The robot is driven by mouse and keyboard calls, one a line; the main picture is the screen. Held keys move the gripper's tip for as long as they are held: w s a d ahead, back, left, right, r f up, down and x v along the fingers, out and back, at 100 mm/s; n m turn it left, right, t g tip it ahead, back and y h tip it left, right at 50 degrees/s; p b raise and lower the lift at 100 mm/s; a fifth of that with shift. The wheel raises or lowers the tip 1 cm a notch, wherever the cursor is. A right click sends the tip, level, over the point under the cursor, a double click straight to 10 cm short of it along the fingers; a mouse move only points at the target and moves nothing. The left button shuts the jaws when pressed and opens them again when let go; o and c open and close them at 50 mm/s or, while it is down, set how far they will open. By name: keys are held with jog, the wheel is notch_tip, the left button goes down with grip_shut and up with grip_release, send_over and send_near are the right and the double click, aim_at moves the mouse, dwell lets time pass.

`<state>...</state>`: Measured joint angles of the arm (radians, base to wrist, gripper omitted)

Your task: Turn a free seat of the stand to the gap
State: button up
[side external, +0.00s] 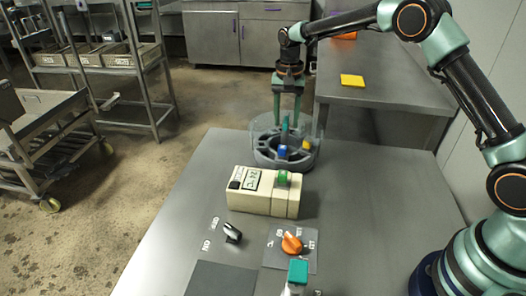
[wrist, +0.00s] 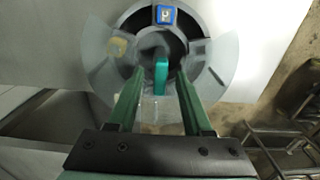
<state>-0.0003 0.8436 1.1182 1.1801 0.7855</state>
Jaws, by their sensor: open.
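The round grey stand (side external: 262,157) sits at the table's far end inside a clear curved guard (side external: 318,130). A blue block (side external: 282,151) with a white letter is in the seat facing the beige box; it also shows at the top of the wrist view (wrist: 165,15). The guard appears open there. A yellow block (side external: 307,145) sits in another seat, at left in the wrist view (wrist: 119,46). A teal upright piece (wrist: 161,75) rises near the stand's middle. My gripper (wrist: 160,73) is open above the stand, its fingers either side of the teal piece, apparently apart from it. Some seats are hidden.
Nearer are an orange knob (side external: 291,243), a black lever (side external: 232,233) and a teal block (side external: 298,270). A side bench (side external: 385,90) holds a yellow piece (side external: 352,81).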

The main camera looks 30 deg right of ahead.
grip_shut()
jog(key=shift+r, duration=0.1)
dwell(1.2)
